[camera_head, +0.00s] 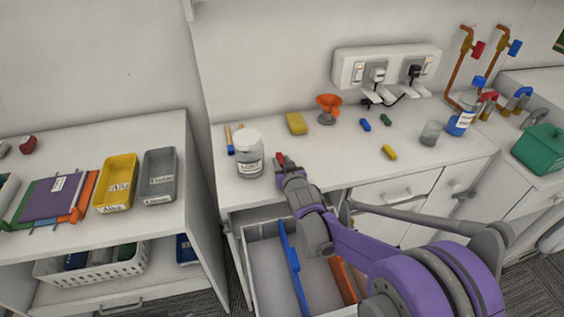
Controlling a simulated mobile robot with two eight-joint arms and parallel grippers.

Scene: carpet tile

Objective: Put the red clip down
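The small red clip (280,158) shows at the tip of my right gripper (284,164), just right of the clear labelled jar (249,158). The gripper appears shut on the clip, though its fingers cover much of it. I cannot tell whether the clip touches the white counter (330,168) or is just above it. A blue clip (365,125), a green clip (386,119) and a yellow clip (389,153) lie apart on the counter to the right. My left gripper is not in view.
An open drawer (264,274) with blue and orange dividers lies below my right arm. A yellow sponge (297,123), orange funnel (328,105), clear cup (431,133) and bottle (460,122) stand on the counter. Bare counter lies between the gripper and the yellow clip.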

